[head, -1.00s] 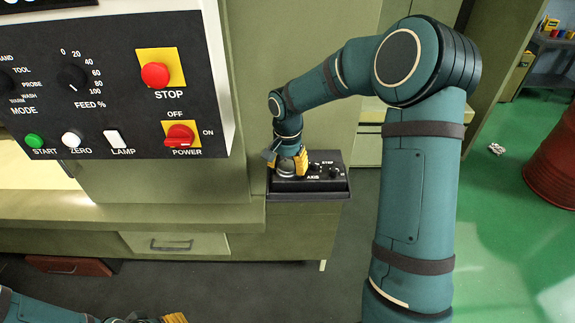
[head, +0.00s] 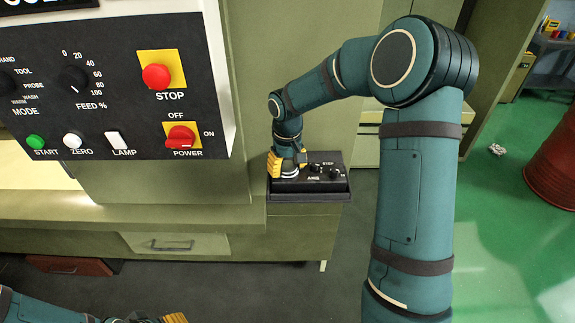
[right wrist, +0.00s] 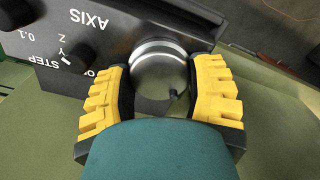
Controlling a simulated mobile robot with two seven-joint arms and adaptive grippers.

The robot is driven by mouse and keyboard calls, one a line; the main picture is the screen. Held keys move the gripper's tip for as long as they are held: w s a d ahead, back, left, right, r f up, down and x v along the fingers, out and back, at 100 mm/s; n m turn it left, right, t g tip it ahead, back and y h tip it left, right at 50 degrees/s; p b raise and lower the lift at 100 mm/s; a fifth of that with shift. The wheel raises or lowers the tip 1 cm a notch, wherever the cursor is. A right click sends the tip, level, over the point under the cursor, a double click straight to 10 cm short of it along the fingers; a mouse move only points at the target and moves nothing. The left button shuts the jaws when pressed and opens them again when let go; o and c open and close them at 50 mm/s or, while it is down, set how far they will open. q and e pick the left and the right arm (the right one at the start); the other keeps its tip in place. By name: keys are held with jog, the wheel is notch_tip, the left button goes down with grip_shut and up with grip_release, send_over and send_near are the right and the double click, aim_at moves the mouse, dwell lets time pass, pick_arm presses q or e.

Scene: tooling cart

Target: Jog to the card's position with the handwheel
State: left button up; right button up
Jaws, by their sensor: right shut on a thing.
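The handwheel (right wrist: 160,78) is a round silver knob with a small dark crank peg, on the black pendant box (head: 334,184). In the right wrist view, the yellow fingers of my right gripper (right wrist: 163,95) lie on either side of the handwheel, shut on it. In the head view, my right gripper (head: 287,163) is over the left end of the box and hides most of the wheel. The AXIS knob (head: 315,168) and STEP knob (head: 334,173) are to its right. My left gripper (head: 160,320) is partly cut off at the bottom edge. No card is visible.
The control panel (head: 100,100) with STOP button (head: 155,76) and POWER switch (head: 180,137) stands left of the arm. A drawer (head: 175,243) is below the ledge. A red drum (head: 552,160) stands at far right on green floor.

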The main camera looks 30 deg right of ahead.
aim_at(288, 166)
jog(key=shift+n, duration=0.8)
jog(key=o, duration=1.2)
jog(key=shift+r, duration=0.1)
notch_tip(288, 166, up, 12)
jog(key=shift+f, duration=0.1)
jog(key=shift+s, duration=0.1)
